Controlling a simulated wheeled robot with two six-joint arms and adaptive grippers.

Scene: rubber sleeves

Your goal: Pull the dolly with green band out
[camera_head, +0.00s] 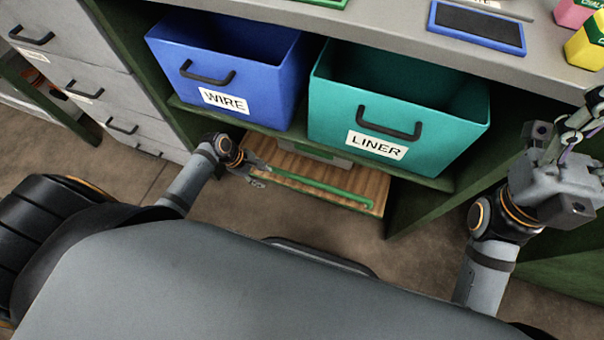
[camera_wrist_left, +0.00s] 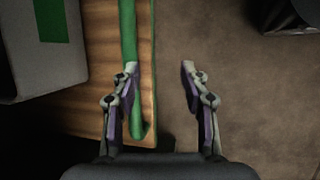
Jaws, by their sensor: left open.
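The wooden dolly (camera_head: 372,203) with a green band (camera_head: 315,188) along its front edge sits low under the shelf, its rear hidden. My left gripper (camera_head: 257,176) is at the dolly's left front. In the left wrist view my left gripper (camera_wrist_left: 159,67) is open and empty. One finger is over the green band (camera_wrist_left: 127,30) and the other is over the floor, with the dolly's wooden edge (camera_wrist_left: 146,60) between them. I cannot tell whether the finger touches. My right gripper (camera_head: 578,125) is raised at the right, by the counter; its finger opening is unclear.
A grey box (camera_wrist_left: 40,75) with a green label rides on the dolly. Above are a blue WIRE bin (camera_head: 222,78) and a teal LINER bin (camera_head: 395,118) on the shelf (camera_head: 270,128). Grey drawers (camera_head: 95,90) stand left. Bare floor (camera_head: 240,215) lies in front of the dolly.

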